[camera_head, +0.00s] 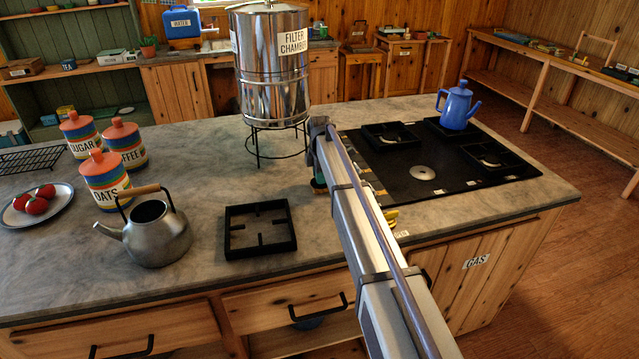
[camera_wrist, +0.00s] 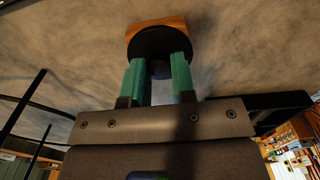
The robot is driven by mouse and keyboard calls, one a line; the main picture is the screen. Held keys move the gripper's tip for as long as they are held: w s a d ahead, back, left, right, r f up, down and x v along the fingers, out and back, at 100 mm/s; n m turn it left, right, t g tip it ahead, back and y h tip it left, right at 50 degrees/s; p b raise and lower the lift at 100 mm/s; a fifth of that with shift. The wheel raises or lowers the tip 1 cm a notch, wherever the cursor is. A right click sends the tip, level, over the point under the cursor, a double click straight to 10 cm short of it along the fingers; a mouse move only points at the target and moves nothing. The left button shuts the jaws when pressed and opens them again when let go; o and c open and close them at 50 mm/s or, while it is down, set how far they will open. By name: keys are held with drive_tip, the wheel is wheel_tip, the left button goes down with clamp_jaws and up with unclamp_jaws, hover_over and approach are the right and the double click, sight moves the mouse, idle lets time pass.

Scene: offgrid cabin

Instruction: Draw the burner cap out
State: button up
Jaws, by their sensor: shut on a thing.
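My gripper (camera_wrist: 158,70) has two green fingers shut on a dark round piece (camera_wrist: 158,42) with an orange-brown wooden block against its far side. I cannot tell whether this piece touches the countertop. In the head view my gripper (camera_head: 319,183) is at the left edge of the stove, mostly hidden by my arm, and the held piece is not clear. The black stove (camera_head: 390,185) has a round silver burner piece (camera_head: 422,172) exposed near its front, with no grate over it; it stands apart from my gripper.
A loose black grate (camera_head: 259,229) lies on the counter (camera_head: 310,235) left of my arm. A grey kettle (camera_head: 158,232), striped canisters (camera_head: 106,180) and a steel filter chamber (camera_head: 270,75) on a wire stand are farther left. A blue pot (camera_head: 456,107) stands at the stove's back.

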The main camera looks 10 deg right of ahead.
clamp_jaws()
drive_tip(key=shift+r+p, duration=0.75)
drive_tip(key=shift+r+p, duration=1.15)
